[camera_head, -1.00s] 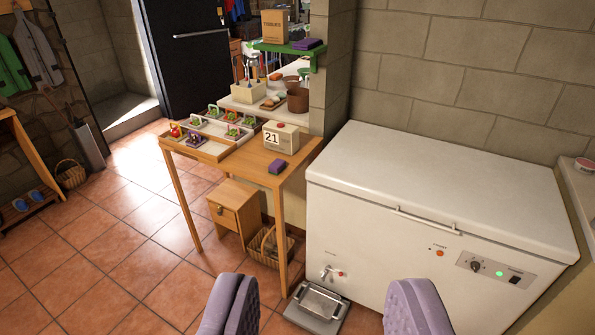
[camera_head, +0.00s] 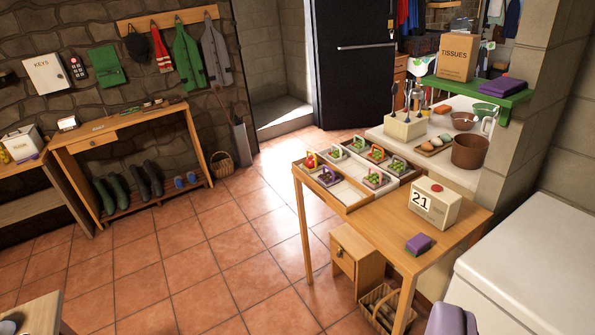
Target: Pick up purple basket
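Several other small baskets with green contents sit in the tray's other compartments, and a red item (camera_head: 311,160) is beside the purple one. One lilac finger of my gripper (camera_head: 452,320) shows at the bottom right, well short of the tray. The other finger is out of frame, with a wide empty gap to the right of the visible one.
A day calendar (camera_head: 434,205) and a purple block (camera_head: 418,244) stand on the table. A white freezer (camera_head: 540,265) is at the right. A bench (camera_head: 125,135) with boots below stands at the left wall. The tiled floor (camera_head: 200,270) is clear in the middle.

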